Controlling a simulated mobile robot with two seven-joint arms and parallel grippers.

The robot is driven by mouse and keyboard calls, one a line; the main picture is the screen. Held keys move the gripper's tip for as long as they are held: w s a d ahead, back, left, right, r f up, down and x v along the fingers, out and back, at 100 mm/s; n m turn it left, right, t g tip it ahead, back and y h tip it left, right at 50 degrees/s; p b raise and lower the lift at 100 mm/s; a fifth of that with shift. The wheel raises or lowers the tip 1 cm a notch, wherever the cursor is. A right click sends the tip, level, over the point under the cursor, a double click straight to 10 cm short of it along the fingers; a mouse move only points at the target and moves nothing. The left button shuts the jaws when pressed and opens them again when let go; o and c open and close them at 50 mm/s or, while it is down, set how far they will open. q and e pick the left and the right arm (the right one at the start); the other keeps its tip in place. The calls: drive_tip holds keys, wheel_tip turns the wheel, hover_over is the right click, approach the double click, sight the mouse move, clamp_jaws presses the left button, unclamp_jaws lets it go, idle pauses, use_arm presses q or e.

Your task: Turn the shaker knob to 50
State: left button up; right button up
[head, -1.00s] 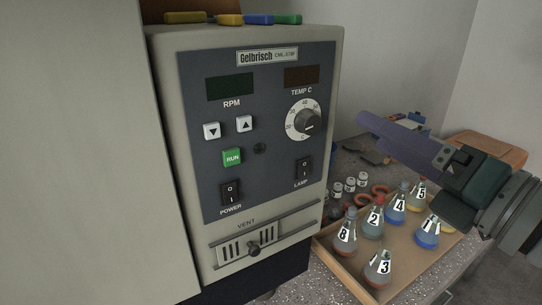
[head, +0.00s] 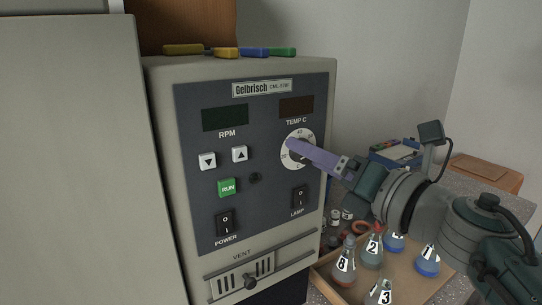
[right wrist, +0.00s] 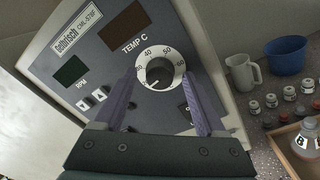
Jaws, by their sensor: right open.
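The shaker (head: 255,80) is a beige box with a dark front panel. Its knob, under TEMP C, is black on a white numbered dial; the dial's edge (head: 300,133) shows in the head view, the knob mostly hidden by my fingers. In the right wrist view the knob (right wrist: 159,72) shows whole, but I cannot read its exact setting. My right gripper (head: 292,146) is open, its purple fingers pointing at the dial. In the right wrist view the fingers (right wrist: 158,80) stand left and right of the knob, with nothing between them but the knob; contact cannot be told. My left gripper is out of view.
Below the knob are the LAMP switch (head: 298,197), POWER switch (head: 224,222) and green RUN button (head: 227,187). A wooden tray (head: 408,287) with several numbered flasks stands right of the shaker, under my right arm. A mug (right wrist: 243,72) and blue bucket (right wrist: 287,55) stand beyond.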

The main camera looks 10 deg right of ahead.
clamp_jaws()
idle(0.5)
drive_tip(key=shift+s+a+f+m+t+h+p, duration=0.2)
drive_tip(key=shift+m+p, duration=0.7)
drive_tip(key=shift+m, duration=4.25)
drive_tip(key=shift+w+d+r+m+t+h+p, duration=0.25)
drive_tip(key=shift+m+p, duration=0.7)
drive_tip(key=shift+m, duration=4.15)
drive_tip(key=shift+s+a+f+m+t+h+p, duration=0.2)
drive_tip(key=shift+m+p, duration=0.7)
drive_tip(key=shift+m, duration=4.55)
